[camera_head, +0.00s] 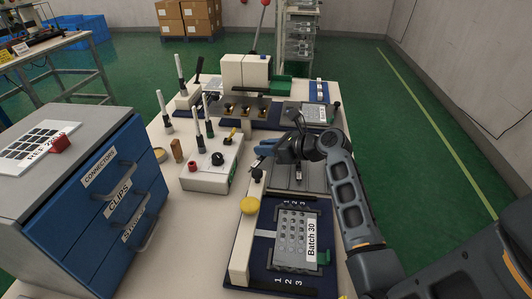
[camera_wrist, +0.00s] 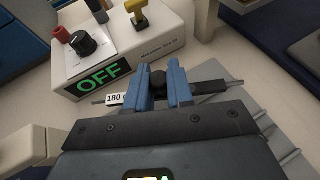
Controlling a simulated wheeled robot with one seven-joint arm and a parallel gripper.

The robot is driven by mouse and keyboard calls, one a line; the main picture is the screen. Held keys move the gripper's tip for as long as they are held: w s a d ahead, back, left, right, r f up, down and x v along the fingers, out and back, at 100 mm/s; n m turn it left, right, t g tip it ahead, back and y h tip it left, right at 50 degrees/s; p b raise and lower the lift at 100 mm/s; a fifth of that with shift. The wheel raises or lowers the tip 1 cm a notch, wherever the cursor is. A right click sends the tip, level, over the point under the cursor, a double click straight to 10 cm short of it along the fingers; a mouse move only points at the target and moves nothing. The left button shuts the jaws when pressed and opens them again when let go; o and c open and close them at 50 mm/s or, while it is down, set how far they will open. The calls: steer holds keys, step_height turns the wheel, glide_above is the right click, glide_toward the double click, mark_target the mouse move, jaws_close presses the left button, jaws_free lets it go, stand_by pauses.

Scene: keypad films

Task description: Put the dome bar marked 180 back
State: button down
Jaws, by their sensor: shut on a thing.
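My gripper (camera_wrist: 159,88) is shut on the dome bar marked 180. In the wrist view the bar's black dome (camera_wrist: 158,79) sits between the two blue fingers. A white 180 label (camera_wrist: 117,99) shows left of the fingers, and a dark bar part (camera_wrist: 210,87) runs out to the right. In the head view my gripper (camera_head: 264,148) is over the middle of the bench, right of the cream control box (camera_head: 212,170). The bar is hardly visible there, and I cannot tell whether it touches anything below.
The control box's display (camera_wrist: 104,76) reads OFF. A Batch 30 plate (camera_head: 296,240) lies on a blue fixture in front, beside a yellow button (camera_head: 249,205). Upright white-topped posts (camera_head: 180,73) stand at the back left. A blue drawer cabinet (camera_head: 105,195) is at the left.

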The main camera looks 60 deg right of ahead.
steer(key=shift+f, duration=0.95)
steer(key=shift+f, duration=0.35)
steer(key=c, duration=1)
jaws_free()
steer(key=shift+s+r, duration=0.1)
steer(key=shift+r, duration=0.3)
steer(key=v, duration=1.1)
steer(key=shift+s+r, duration=0.15)
steer(key=shift+s, duration=0.25)
steer(key=shift+s, duration=0.1)
